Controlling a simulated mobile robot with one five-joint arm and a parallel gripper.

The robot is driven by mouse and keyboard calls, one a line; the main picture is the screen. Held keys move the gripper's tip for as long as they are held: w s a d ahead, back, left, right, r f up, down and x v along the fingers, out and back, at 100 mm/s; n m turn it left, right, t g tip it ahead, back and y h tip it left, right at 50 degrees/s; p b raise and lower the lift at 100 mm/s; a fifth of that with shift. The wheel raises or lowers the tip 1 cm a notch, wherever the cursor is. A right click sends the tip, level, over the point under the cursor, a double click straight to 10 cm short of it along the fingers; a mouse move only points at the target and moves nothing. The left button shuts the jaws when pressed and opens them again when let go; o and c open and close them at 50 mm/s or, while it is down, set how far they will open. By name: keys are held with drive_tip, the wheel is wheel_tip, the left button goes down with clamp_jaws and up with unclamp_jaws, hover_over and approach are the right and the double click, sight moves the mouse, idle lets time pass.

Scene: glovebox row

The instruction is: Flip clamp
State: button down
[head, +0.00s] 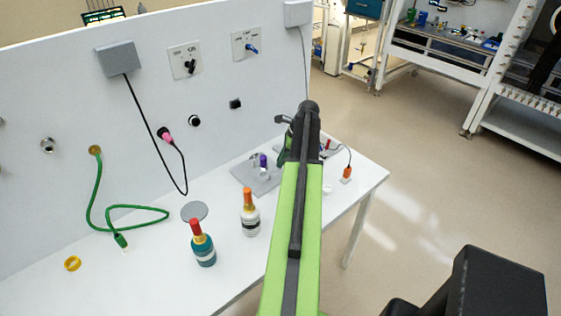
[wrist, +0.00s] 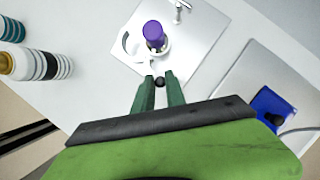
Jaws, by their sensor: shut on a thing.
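The knob seems to be the clamp's handle end; the rest of the clamp is hard to make out. Just beyond the fingertips, a purple-topped piece (wrist: 153,32) stands in a white ring on a pale plate (wrist: 203,22). A small silver fitting (wrist: 180,8) stands at the plate's far side. In the head view, the purple top (head: 263,160) shows left of my arm, on a grey plate (head: 243,172). My arm hides the gripper's fingertips there.
An orange-capped bottle (head: 250,215) and a red-capped teal bottle (head: 203,248) stand left of my arm. A second plate (wrist: 235,70) with a blue block (wrist: 272,105) lies to the right in the wrist view. An orange plug (head: 346,174) lies near the table's right edge.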

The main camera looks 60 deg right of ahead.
drive_tip(key=shift+w+d, duration=0.15)
drive_tip(key=shift+d, duration=0.1)
drive_tip(key=n, duration=0.1)
drive_tip(key=w+d+n+y, duration=0.1)
drive_tip(key=n, duration=0.1)
drive_tip(key=shift+w+g, duration=0.2)
drive_tip(key=shift+g, duration=0.1)
drive_tip(key=n, duration=0.1)
drive_tip(key=w+n, duration=0.1)
drive_tip(key=n, duration=0.1)
drive_tip(key=shift+w+d+g+y, duration=0.1)
drive_tip(key=shift+d+g+y, duration=0.2)
drive_tip(key=shift+g, duration=0.1)
drive_tip(key=w+n+g, duration=0.1)
drive_tip(key=n, duration=0.1)
drive_tip(key=shift+w+n, duration=0.15)
drive_tip(key=shift+n, duration=0.25)
drive_tip(key=n, duration=0.1)
drive_tip(key=w+n+g, duration=0.1)
drive_tip(key=n, duration=0.1)
drive_tip(key=shift+w+a+y, duration=0.1)
drive_tip(key=shift+w+y, duration=0.1)
drive_tip(key=shift+y, duration=0.1)
drive_tip(key=shift+w+a+n+g, duration=0.2)
drive_tip(key=shift+w+n+g, duration=0.2)
drive_tip(key=shift+n, duration=0.6)
drive_tip(key=shift+w+a, duration=0.1)
drive_tip(key=c, duration=1.4)
unclamp_jaws()
drive_tip(key=shift+w, duration=0.1)
